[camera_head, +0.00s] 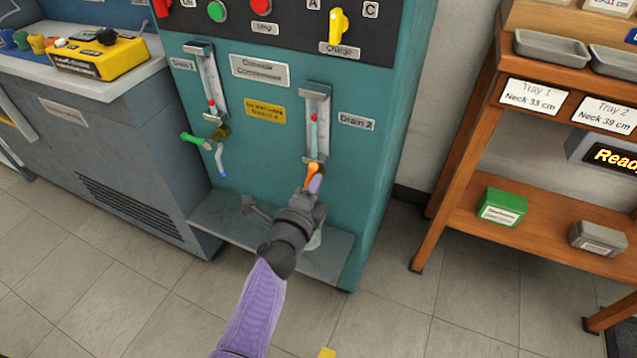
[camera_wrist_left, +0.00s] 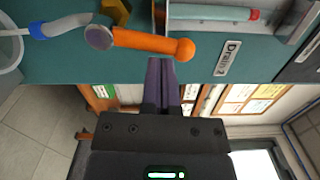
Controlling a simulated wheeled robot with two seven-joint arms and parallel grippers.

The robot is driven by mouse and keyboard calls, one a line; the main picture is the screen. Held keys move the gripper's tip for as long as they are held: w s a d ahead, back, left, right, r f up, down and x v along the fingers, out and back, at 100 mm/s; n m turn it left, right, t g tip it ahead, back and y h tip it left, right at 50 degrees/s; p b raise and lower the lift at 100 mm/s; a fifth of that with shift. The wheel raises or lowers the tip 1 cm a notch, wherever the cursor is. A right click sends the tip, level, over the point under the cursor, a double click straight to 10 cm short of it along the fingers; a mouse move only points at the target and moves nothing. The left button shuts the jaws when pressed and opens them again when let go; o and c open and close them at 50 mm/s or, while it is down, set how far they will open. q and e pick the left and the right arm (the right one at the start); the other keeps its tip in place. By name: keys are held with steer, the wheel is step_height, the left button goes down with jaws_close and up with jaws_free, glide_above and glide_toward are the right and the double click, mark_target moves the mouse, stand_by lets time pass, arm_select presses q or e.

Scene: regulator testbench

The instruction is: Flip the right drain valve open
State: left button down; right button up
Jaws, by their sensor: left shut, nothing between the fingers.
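The right drain valve, under the "Drain 2" label (camera_head: 357,122), has an orange lever (camera_head: 313,168) below its gauge tube (camera_head: 315,120). In the left wrist view the orange lever (camera_wrist_left: 150,42) runs from a grey round pivot (camera_wrist_left: 99,37) to a rounded knob, along the gauge tube's direction. My left gripper (camera_head: 315,184) is shut and empty. Its purple fingertips (camera_wrist_left: 163,66) are right at the lever's side in the left wrist view; I cannot tell if they touch. The gripper partly hides the valve body in the head view. My right gripper is not in view.
The left drain valve has a green lever (camera_head: 194,138) pointing left. A grey ledge (camera_head: 338,262) juts out below the valves. A wooden shelf (camera_head: 545,208) with green and grey boxes stands to the right. Tiled floor (camera_head: 380,320) lies free in front.

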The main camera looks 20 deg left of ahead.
arm_select(q)
steer(key=shift+a+r, duration=0.15)
steer(key=shift+r, duration=0.05)
steer(key=shift+a+p, duration=0.15)
steer(key=shift+p, duration=0.2)
steer(key=shift+a, duration=0.15)
